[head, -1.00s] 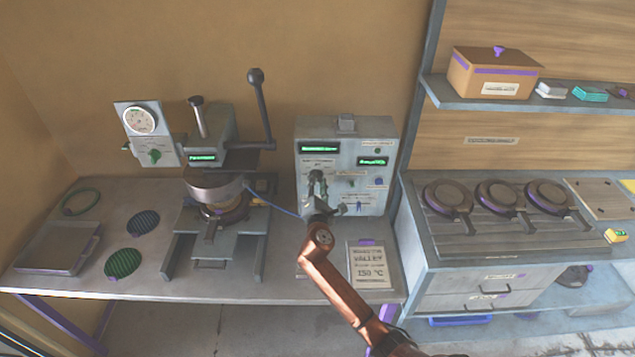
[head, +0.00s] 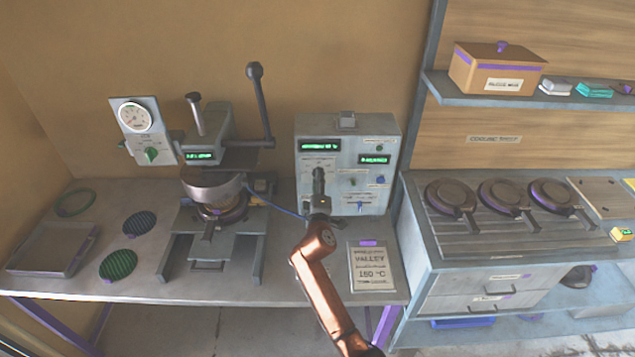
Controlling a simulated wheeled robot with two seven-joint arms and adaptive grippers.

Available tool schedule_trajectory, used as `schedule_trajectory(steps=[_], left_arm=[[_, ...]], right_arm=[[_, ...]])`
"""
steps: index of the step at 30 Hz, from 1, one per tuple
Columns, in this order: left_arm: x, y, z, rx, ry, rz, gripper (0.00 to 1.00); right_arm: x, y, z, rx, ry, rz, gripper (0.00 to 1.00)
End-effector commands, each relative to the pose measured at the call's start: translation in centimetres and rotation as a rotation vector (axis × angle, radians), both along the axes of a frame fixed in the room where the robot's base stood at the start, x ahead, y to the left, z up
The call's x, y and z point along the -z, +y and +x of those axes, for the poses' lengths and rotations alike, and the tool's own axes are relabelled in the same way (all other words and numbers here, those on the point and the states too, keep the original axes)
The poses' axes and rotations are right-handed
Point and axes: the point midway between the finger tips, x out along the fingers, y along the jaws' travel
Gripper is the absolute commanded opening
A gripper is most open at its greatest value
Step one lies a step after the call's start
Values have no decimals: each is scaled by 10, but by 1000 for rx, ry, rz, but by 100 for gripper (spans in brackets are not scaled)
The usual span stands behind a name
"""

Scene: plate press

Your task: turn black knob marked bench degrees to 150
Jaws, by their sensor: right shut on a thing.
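The grey control box (head: 348,130) stands at the back of the bench with two green-lit displays; the upper left display (head: 319,146) and the right display (head: 374,160) are too small to read surely. My right gripper (head: 319,180) is at the lower left of the box's front panel, shut on the black knob. The gripper hides the knob and its pointer, so its setting cannot be read. A card (head: 371,268) lies on the bench in front of the box, with "VALLEY" and what looks like 150 °C. My left gripper is not in view.
The press (head: 213,185) with its upright lever (head: 260,105) stands left of the box. A blue cable runs between them. A blue knob (head: 360,207) sits right of my gripper. Round dark plates (head: 450,195) rest on the right counter.

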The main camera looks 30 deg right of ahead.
Motion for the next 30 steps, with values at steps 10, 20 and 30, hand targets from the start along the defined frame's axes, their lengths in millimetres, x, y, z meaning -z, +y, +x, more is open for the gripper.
schedule_trajectory(steps=[10,20,30], left_arm=[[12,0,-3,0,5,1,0],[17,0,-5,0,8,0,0],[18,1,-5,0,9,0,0]], right_arm=[[4,0,0,2,-156,264,4],[4,0,0,2,-255,424,4],[4,-1,0,4,-288,480,4]])
